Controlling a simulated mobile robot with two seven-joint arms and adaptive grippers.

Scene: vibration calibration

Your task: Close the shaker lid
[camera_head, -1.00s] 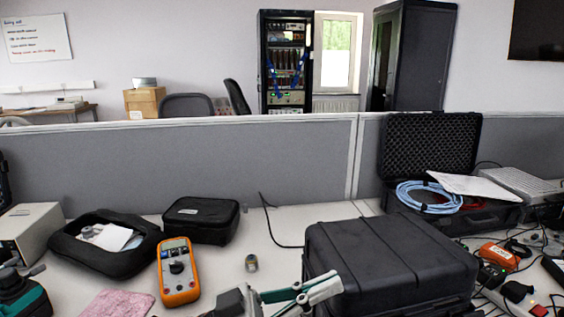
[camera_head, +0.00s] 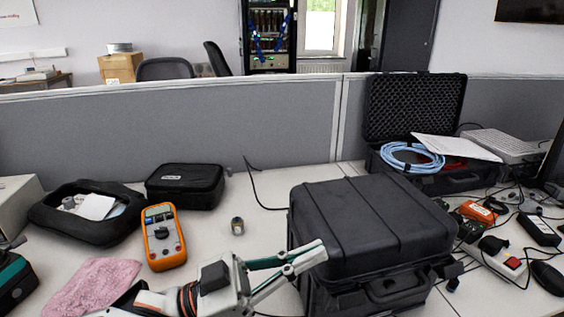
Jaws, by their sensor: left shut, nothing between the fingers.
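A large black hard case (camera_head: 350,300) stands on the desk right of centre. Its ribbed lid (camera_head: 385,215) lies down over the base, and a handle shows at the front. I cannot tell whether the lid is fully shut. My left gripper (camera_head: 318,252) is shut and empty, with its fingertips in front of the lid's front left side. I cannot tell whether they touch it. My right gripper is out of view.
An open black case (camera_head: 425,110) with blue cable (camera_head: 410,158) stands behind. An orange multimeter (camera_head: 163,237), black pouch (camera_head: 185,186), open bag (camera_head: 85,228) and pink cloth (camera_head: 92,287) lie left. Cables and a power strip (camera_head: 505,262) crowd the right. A grey divider (camera_head: 200,120) runs behind.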

